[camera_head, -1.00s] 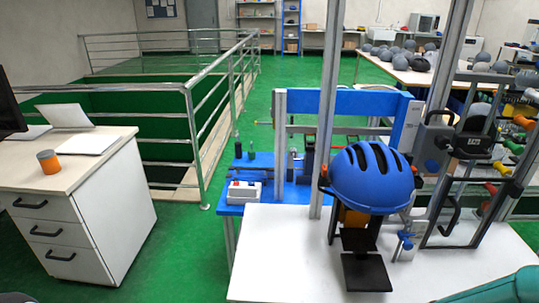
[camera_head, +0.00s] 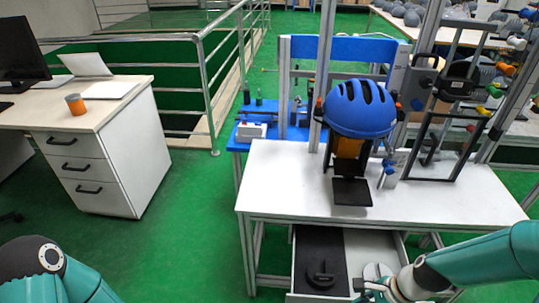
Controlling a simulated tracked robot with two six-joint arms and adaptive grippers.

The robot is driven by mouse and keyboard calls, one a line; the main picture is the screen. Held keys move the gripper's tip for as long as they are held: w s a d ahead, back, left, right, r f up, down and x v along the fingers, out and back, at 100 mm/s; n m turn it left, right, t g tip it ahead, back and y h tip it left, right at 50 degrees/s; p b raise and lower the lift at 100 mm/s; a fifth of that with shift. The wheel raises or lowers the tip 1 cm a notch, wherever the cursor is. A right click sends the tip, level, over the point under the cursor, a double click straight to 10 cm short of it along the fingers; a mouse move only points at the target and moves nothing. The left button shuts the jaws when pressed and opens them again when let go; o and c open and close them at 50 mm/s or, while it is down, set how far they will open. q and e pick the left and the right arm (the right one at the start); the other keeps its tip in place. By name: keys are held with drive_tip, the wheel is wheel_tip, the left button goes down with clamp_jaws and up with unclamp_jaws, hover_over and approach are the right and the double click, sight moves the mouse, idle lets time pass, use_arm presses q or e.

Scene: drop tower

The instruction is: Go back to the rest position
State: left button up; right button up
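My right arm comes in from the lower right, and its gripper (camera_head: 372,284) is at the front of an open drawer (camera_head: 362,250) under the white table. The gripper is small and partly cut off by the bottom edge, so its fingers cannot be made out. My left arm shows only as teal links at the lower left; its gripper is out of view. A blue helmet (camera_head: 359,107) sits on the drop tower's holder above the white table (camera_head: 440,200), apart from both arms.
The drawer holds a dark item (camera_head: 321,276). A desk (camera_head: 95,120) with drawers, a monitor (camera_head: 26,52) and an orange cup (camera_head: 75,104) stands at the left. Metal railings (camera_head: 205,75) run behind. Green floor (camera_head: 190,230) is clear between desk and table.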

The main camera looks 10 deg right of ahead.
drive_tip(key=s+a+f+n+g+p, duration=0.25)
drive_tip(key=s+a+n, duration=0.2)
drive_tip(key=a, duration=0.25)
drive_tip(key=s+a+f+n+g+p, duration=0.1)
drive_tip(key=s+a+f+n+p, duration=0.2)
drive_tip(key=a+n, duration=0.3)
drive_tip(key=w+n+t, duration=0.1)
drive_tip(key=n, duration=0.1)
drive_tip(key=w+a+f+n+t, duration=0.1)
drive_tip(key=n, duration=0.2)
drive_tip(key=w+f+n+t, duration=0.1)
drive_tip(key=n, duration=0.2)
drive_tip(key=shift+w+a+f+b, duration=0.2)
drive_tip(key=shift+w+b, duration=0.1)
drive_tip(key=shift+w, duration=0.1)
